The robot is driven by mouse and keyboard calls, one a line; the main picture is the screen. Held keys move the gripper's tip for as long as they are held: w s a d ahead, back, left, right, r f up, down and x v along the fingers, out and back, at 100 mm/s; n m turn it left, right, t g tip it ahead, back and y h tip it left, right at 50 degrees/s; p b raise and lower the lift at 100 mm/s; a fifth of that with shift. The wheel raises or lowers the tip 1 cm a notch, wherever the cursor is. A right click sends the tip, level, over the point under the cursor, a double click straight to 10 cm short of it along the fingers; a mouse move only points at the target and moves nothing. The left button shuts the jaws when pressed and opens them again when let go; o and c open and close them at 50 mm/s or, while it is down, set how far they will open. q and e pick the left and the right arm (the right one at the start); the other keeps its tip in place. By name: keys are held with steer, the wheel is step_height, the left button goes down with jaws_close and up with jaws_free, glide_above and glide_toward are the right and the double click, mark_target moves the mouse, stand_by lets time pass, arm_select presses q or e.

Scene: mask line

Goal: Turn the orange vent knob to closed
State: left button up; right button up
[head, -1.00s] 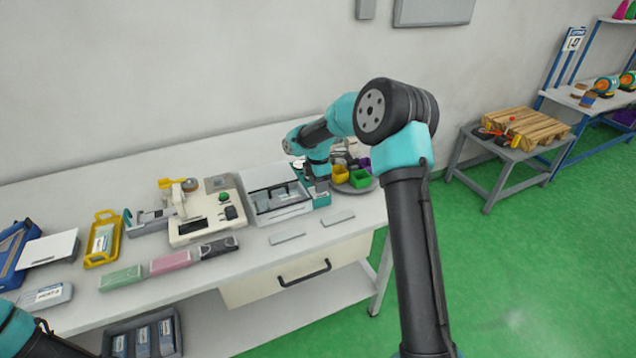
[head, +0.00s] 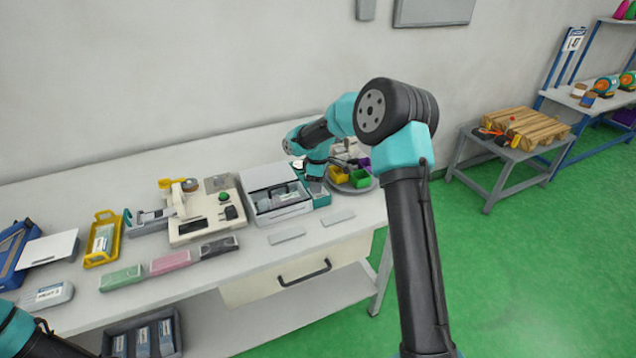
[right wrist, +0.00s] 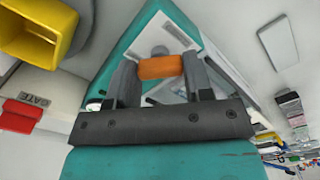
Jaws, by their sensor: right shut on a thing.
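The orange vent knob (right wrist: 160,67) shows in the right wrist view as a short orange bar in front of a teal-framed part (right wrist: 135,45). My right gripper (right wrist: 160,73) has one finger on each side of the knob and is shut on it. In the head view my right gripper (head: 316,184) is low at the right end of the bench, beside the open grey-white box (head: 285,211); the knob cannot be made out there. Of my left arm only a part shows at the lower left corner; its gripper is out of view.
Yellow and green bins (head: 360,178) stand on a round tray just right of my right gripper. A cream machine (head: 195,228) stands left of the box. Flat grey plates (head: 338,217) lie in front. A yellow bin (right wrist: 38,30) is close in the right wrist view.

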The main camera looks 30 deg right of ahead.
steer(key=m, duration=0.5)
steer(key=shift+m, duration=0.3)
steer(key=m, duration=0.4)
steer(key=shift+m, duration=0.3)
steer(key=o, duration=0.9)
step_height(320, 180, up, 18)
steer(key=shift+f, duration=0.25)
steer(key=shift+f, duration=0.1)
stand_by(0.4)
